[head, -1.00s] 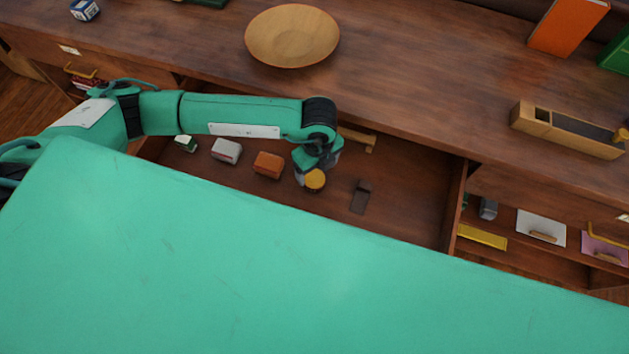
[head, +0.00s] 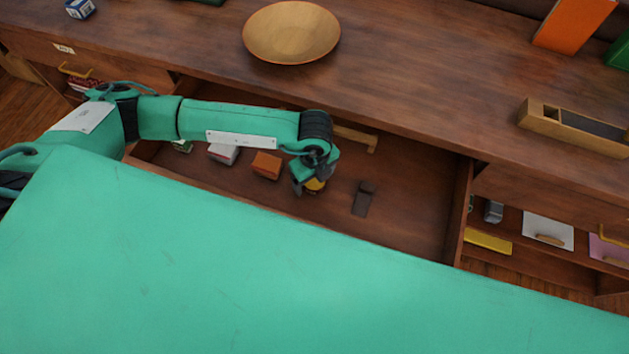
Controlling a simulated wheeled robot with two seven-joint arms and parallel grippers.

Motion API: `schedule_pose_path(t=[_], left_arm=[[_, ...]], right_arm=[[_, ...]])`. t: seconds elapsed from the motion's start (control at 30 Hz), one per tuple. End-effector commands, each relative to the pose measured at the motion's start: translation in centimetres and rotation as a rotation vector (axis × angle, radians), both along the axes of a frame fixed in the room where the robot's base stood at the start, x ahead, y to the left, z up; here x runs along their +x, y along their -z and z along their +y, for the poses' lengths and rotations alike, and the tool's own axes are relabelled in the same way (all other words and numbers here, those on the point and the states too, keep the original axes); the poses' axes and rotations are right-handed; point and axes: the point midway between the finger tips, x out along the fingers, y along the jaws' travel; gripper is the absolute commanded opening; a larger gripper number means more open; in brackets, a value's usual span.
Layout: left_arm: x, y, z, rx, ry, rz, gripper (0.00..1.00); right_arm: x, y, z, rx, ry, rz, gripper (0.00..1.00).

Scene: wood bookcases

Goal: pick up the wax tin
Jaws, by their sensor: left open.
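The wax tin, a small round tin with a yellow top (head: 315,186), stands in the open drawer (head: 415,215). It is partly hidden by my left gripper (head: 306,187), which points down over it. The gripper is open, with a finger on the tin's left side; I cannot tell whether it touches the tin. My right gripper is not in view.
An orange-brown block (head: 266,165), a white-and-red box (head: 223,153) and a dark flat object (head: 363,199) lie in the drawer. A wooden bowl (head: 291,32) and a wooden box (head: 570,130) stand on the top. The drawer's right part is clear.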

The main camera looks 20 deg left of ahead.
Motion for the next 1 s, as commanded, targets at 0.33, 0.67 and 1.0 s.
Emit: schedule_pose_path(t=[0.33, 0.67, 1.0], left_arm=[[0.0, 0.0, 0.0, 0.0, 0.0, 0.0, 0.59], [0.0, 0.0, 0.0, 0.0, 0.001, 0.0, 0.28], [0.9, -1.1, 0.4, 0.001, 0.001, -0.002, 0.28]], right_arm=[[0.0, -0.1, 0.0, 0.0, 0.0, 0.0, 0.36], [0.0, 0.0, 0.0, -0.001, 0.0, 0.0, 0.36], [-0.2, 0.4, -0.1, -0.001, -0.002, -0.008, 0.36]])
